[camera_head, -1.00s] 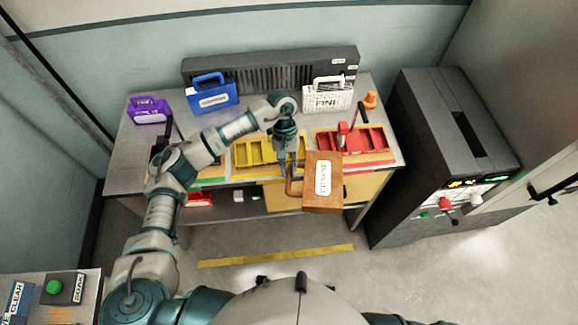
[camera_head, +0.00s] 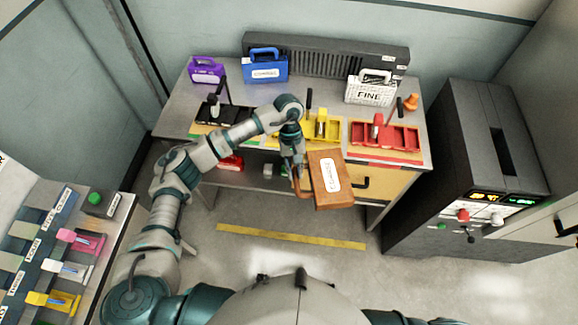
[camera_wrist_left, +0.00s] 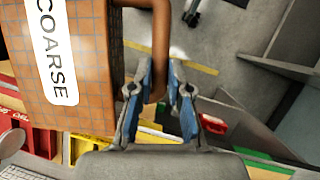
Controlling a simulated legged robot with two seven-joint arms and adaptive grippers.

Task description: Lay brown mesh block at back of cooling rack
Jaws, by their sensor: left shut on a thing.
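The brown mesh block (camera_head: 340,197) has a grid-patterned surface, a white label reading COARSE and a brown loop handle. My left gripper (camera_head: 298,172) is shut on this handle and holds the block in the air in front of the workbench's front edge. The left wrist view shows the block (camera_wrist_left: 92,62) at left, with its handle between the blue-padded fingers (camera_wrist_left: 160,82). I cannot tell for sure which thing is the cooling rack; a dark ribbed unit (camera_head: 320,60) stands along the bench's back. My right gripper is out of view.
A purple block (camera_head: 206,70), a blue block (camera_head: 265,66) and a white FINE block (camera_head: 371,88) stand at the bench's back. Yellow and red trays (camera_head: 385,135) lie in front. A dark machine (camera_head: 460,180) stands right. A side table with coloured holders (camera_head: 75,240) is at left.

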